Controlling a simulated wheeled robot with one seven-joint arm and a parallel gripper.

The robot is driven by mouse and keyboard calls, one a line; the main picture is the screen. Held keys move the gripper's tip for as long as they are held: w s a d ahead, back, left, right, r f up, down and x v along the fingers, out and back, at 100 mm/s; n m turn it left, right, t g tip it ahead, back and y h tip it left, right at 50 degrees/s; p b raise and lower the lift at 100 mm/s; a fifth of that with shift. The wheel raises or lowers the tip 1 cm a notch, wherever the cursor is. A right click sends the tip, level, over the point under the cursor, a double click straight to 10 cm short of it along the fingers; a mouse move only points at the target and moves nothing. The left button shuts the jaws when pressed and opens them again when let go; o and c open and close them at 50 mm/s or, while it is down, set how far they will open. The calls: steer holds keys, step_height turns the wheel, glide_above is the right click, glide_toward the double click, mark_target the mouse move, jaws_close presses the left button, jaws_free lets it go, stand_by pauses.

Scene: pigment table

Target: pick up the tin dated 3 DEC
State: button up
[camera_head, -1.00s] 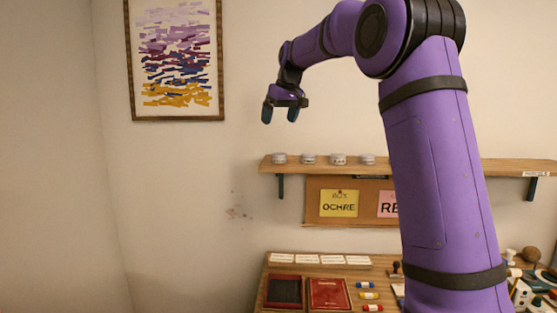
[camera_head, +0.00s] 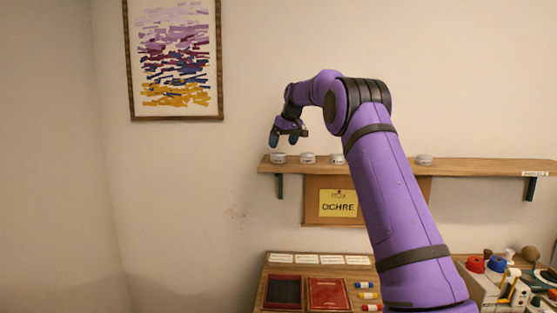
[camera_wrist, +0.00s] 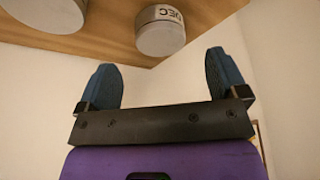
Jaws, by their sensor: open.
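Several small grey tins stand in a row on the wooden shelf (camera_head: 470,167). In the head view a left tin (camera_head: 278,158), a second tin (camera_head: 308,158), a third tin (camera_head: 337,159) and one farther right (camera_head: 424,160) show; their labels are too small to read. My gripper (camera_head: 288,133) is open and empty, just above the left end of the shelf. In the wrist view a tin (camera_wrist: 160,36) bears a white label with DEC upside down; its day number is not readable. It lies beyond the gap between my blue fingertips (camera_wrist: 163,80), apart from them.
My arm hides part of the shelf and the board below it, with its yellow OCHRE card (camera_head: 338,204). A second tin (camera_wrist: 45,14) shows in the wrist view. The table below holds a red book (camera_head: 328,294).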

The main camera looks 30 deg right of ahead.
mark_target(279, 154)
steer(key=shift+x, duration=2.95)
steer(key=c, duration=1)
steer(key=shift+r, duration=0.15)
